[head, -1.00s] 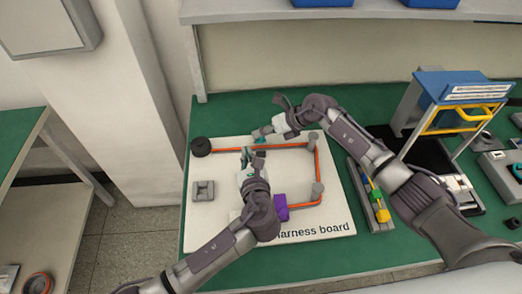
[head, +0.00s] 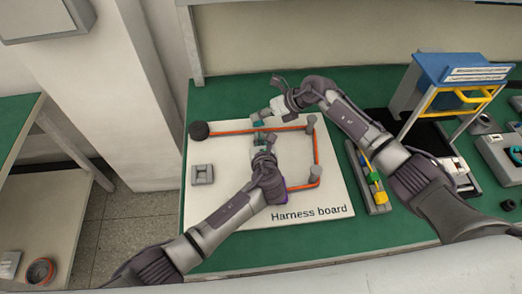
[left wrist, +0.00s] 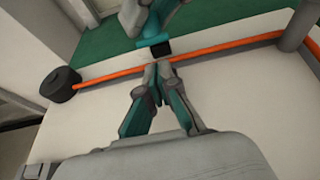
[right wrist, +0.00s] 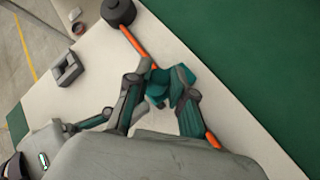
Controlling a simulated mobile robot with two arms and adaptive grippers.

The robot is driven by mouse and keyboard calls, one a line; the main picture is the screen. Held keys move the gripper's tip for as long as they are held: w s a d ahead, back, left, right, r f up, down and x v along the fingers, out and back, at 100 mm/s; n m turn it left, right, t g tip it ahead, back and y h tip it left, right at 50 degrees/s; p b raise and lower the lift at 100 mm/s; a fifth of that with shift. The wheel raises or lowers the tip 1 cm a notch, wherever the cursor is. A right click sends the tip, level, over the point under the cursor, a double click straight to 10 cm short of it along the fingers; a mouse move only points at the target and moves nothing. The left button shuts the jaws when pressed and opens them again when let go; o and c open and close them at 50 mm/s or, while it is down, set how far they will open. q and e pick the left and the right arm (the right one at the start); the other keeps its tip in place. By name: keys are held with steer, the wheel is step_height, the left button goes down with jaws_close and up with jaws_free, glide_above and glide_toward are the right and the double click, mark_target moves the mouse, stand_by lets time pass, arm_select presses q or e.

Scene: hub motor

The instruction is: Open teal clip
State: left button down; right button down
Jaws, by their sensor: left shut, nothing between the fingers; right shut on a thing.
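The teal clip (left wrist: 152,42) sits at the back stretch of the orange cable (left wrist: 220,46), with a dark part on its near side. In the right wrist view the clip (right wrist: 158,76) is between the fingers of my right gripper (right wrist: 160,86), which is shut on it. In the head view my right gripper (head: 256,121) reaches in from the right and hides most of the clip. My left gripper (left wrist: 158,70) is shut and empty, its fingertips at the cable just in front of the clip. It also shows in the head view (head: 263,140).
The harness board (head: 232,218) carries a black round part (head: 199,130), a grey block (head: 202,174) and grey posts (head: 315,173) along the cable. My left arm mostly covers a purple part. Right of the board are a tray of coloured parts (head: 374,186) and a blue-topped stand (head: 462,68).

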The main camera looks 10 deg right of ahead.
arm_select(q)
steer(key=shift+w+r, duration=0.45)
steer(key=shift+r, duration=0.2)
